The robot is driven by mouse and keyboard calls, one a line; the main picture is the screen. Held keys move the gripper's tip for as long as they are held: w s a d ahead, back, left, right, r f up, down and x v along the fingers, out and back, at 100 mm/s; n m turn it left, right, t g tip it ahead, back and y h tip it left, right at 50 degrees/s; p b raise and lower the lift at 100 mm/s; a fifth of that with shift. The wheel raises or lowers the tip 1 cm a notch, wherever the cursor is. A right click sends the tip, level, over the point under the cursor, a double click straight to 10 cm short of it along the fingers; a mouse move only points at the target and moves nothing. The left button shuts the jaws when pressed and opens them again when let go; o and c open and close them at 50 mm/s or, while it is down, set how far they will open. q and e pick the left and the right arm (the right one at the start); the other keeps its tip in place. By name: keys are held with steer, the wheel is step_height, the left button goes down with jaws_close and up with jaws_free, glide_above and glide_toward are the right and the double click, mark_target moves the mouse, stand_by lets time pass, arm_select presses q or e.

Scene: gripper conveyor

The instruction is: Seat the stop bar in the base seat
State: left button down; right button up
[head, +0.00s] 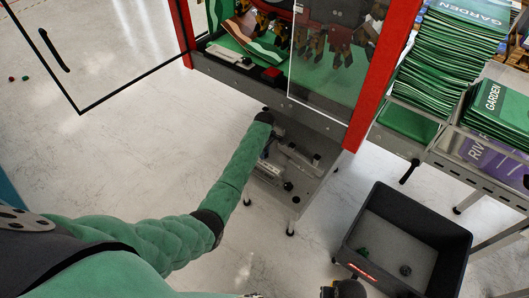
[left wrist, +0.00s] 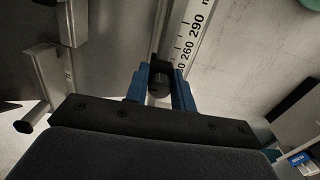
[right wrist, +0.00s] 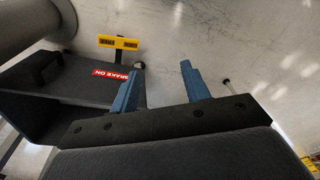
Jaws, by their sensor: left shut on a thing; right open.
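In the left wrist view, my left gripper (left wrist: 160,76) is shut, with its blue fingers on either side of a black knob (left wrist: 160,92). A pale scale strip (left wrist: 187,40) marked 260 and 290 runs just beyond the fingers. In the head view my left arm reaches down to a grey metal shelf (head: 308,190) under the red-framed machine, and its hand is mostly hidden. Grey bar-like parts (head: 300,157) lie there; I cannot tell which is the stop bar or the base seat. My right gripper (right wrist: 160,74) is open and empty in the right wrist view.
A dark grey bin (head: 405,240) with small items stands on the floor at lower right. A rack with green GARDEN bags (head: 455,45) is at upper right. The machine's red post (head: 383,75) and open glass door (head: 85,50) flank the shelf.

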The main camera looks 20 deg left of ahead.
mark_target(265, 159)
arm_select(q)
steer(key=shift+f, duration=0.25)
steer(key=shift+f+b, duration=0.2)
steer(key=shift+b, duration=0.25)
steer(key=shift+f+b, duration=0.25)
steer(key=shift+b, duration=0.05)
steer(key=shift+f, duration=0.2)
steer(key=shift+f+b, duration=0.5)
steer(key=shift+b, duration=0.3)
steer(key=shift+f+b, duration=0.6)
steer(key=shift+b, duration=0.1)
steer(key=shift+f, duration=0.9)
arm_select(e)
step_height(265, 159, up, 18)
steer(key=s, duration=0.1)
steer(key=shift+a+f, duration=0.15)
steer(key=shift+a, duration=0.3)
